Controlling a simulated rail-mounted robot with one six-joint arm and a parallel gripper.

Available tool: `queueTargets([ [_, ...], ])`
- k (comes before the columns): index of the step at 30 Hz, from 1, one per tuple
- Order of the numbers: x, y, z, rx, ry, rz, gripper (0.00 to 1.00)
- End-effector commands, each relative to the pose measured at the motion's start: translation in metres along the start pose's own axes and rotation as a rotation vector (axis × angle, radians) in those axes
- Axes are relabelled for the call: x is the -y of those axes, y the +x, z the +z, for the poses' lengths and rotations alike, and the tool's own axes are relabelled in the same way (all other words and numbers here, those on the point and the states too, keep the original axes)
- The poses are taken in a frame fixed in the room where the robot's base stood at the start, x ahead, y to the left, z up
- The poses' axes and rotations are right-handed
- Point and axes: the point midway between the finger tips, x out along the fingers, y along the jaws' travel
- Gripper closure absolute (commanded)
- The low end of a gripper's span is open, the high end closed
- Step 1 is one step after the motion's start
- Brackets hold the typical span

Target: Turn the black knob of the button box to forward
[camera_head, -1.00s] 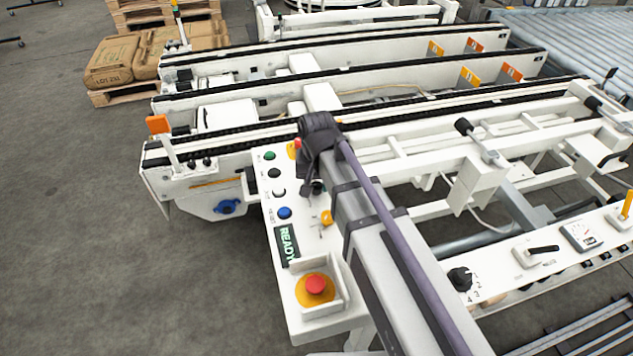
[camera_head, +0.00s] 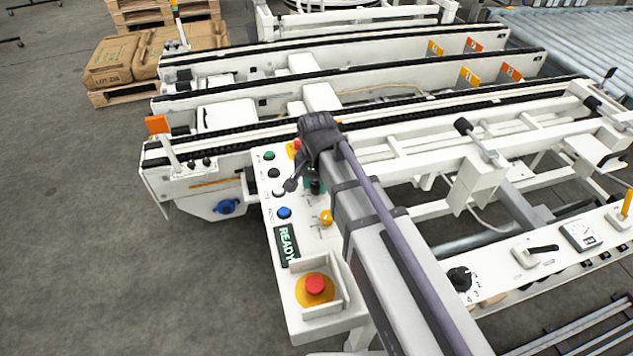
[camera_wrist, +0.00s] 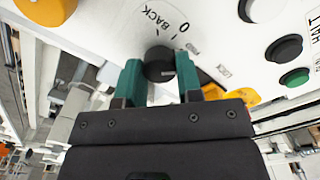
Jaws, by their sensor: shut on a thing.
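The button box (camera_head: 269,228) is a white panel below the middle of the head view. My gripper (camera_wrist: 158,70) has green fingers, one on each side of the black knob (camera_wrist: 160,60), and is shut on it. The labels "BACK" and "0" show on the panel beside the knob in the wrist view. No forward label is readable, and I cannot tell which mark the knob points to. In the head view my arm and wrist cover the knob; the green of my gripper (camera_head: 314,184) shows at the panel.
Near my gripper are green (camera_head: 269,155), black (camera_head: 274,173), white (camera_head: 279,193) and blue (camera_head: 285,212) buttons and a yellow knob (camera_head: 327,217). A READY display (camera_head: 287,246) and red emergency stop (camera_head: 316,285) sit at the panel's front. White conveyor frames (camera_head: 400,110) lie behind.

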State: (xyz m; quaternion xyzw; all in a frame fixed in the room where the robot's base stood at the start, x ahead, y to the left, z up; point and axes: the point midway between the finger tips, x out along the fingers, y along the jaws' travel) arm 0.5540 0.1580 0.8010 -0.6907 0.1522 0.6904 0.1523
Motion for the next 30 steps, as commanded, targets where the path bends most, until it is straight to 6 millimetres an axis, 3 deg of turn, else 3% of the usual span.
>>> queueTargets([
  [3, 0.000, 0.000, 0.000, 0.001, 0.001, 0.001, 0.91],
  [4, 0.000, 0.000, 0.000, 0.001, 0.001, 0.001, 0.65],
  [12, 0.000, 0.000, 0.000, 0.000, 0.000, 0.000, 0.41],
  [19, 0.000, -0.002, 0.000, 0.000, -0.001, 0.000, 0.41],
  [22, 0.000, -0.011, 0.000, 0.000, -0.001, 0.000, 0.41],
  [30, 0.000, -0.074, 0.000, 0.000, 0.000, 0.000, 0.41],
])
